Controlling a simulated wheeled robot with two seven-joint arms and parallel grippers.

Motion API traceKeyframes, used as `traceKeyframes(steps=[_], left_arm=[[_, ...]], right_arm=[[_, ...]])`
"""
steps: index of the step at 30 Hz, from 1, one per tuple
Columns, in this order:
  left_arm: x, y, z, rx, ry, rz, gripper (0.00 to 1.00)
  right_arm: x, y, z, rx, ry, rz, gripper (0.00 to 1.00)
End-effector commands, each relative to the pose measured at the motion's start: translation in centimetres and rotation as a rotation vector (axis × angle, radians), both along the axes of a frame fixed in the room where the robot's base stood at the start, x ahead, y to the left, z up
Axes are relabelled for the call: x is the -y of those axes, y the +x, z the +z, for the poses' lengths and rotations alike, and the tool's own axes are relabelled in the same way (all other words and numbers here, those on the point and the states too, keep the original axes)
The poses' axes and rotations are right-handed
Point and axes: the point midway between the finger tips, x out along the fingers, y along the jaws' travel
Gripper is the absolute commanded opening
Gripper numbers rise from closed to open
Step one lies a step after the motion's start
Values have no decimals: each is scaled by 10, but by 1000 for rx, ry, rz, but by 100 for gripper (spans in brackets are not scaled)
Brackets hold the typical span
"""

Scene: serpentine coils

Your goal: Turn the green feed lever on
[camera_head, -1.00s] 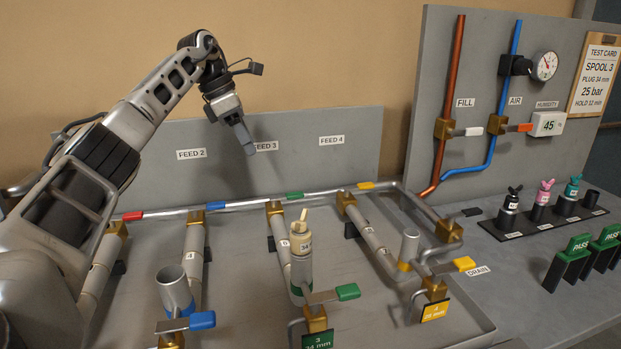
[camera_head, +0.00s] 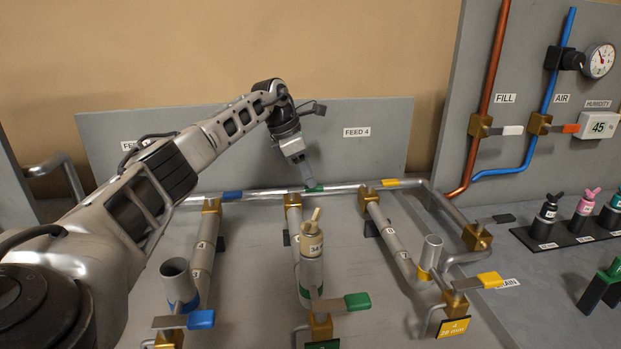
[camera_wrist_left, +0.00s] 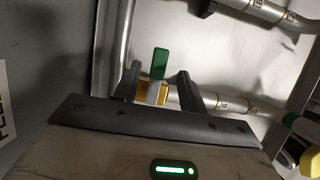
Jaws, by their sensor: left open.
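The green feed lever (camera_head: 314,188) is on the brass valve (camera_head: 292,201) at the head of the third branch, by the back pipe. Its handle lies along the back pipe, crosswise to its branch. My left gripper (camera_head: 308,180) is open and points down right at this handle. In the left wrist view the green handle (camera_wrist_left: 160,64) stands between the two dark fingers of my left gripper (camera_wrist_left: 160,88), with a gap on each side. Whether the fingers touch it cannot be told in the head view. My right gripper is not in view.
Blue (camera_head: 232,196) and yellow (camera_head: 390,183) feed levers flank the green one along the back pipe. A second green lever (camera_head: 357,301) sits at the front by the capped spool (camera_head: 311,270). A grey back panel (camera_head: 385,150) stands close behind the pipe.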

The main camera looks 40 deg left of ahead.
Motion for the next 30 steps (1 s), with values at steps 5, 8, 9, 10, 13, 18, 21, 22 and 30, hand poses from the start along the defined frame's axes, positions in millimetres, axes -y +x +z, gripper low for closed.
traceKeyframes(steps=[5,8,9,10,13,18,21,22,30], left_arm=[[5,6,-17,-1,0,0,42],[5,7,-21,1,1,0,42],[5,7,-21,1,1,0,42],[5,7,-22,1,1,0,42],[5,7,-22,1,1,0,42],[5,7,-22,1,1,0,22],[5,7,-22,1,1,0,0],[5,7,-21,1,1,0,0],[-2,0,-21,0,1,-6,0]], right_arm=[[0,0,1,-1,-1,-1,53],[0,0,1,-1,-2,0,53],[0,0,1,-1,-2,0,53],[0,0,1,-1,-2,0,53],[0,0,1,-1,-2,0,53],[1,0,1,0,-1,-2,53],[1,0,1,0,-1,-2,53],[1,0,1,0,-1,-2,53],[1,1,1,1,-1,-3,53]])
